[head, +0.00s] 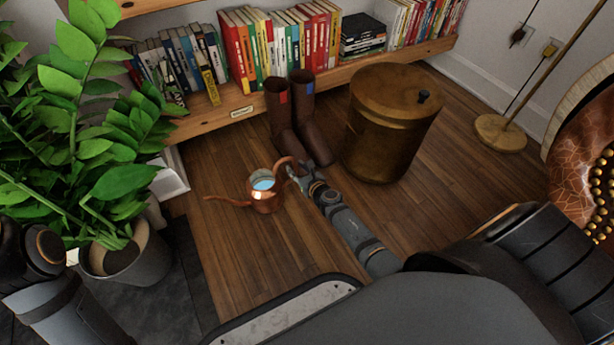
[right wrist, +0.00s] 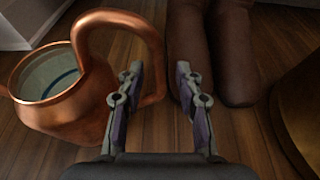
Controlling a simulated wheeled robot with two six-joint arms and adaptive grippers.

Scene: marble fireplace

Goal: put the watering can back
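The copper watering can (head: 265,198) stands on the wooden floor, its thin spout pointing left and its curved handle on the right. In the right wrist view the can (right wrist: 55,100) is at the left, and its handle (right wrist: 155,50) arches down towards the space between my fingers. My right gripper (head: 297,172) is at the handle side of the can. In the right wrist view the gripper (right wrist: 158,75) is open, its left finger overlapping the lower handle; I cannot tell whether it touches. My left arm shows at the lower left, but its gripper is out of view.
Brown boots (head: 304,130) stand just beyond my right gripper, beside a round brass bin (head: 390,125). A low bookshelf (head: 225,118) with a small label runs behind. A potted plant (head: 125,265) stands at the left on dark slabs. Wooden floor is clear around the can's front.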

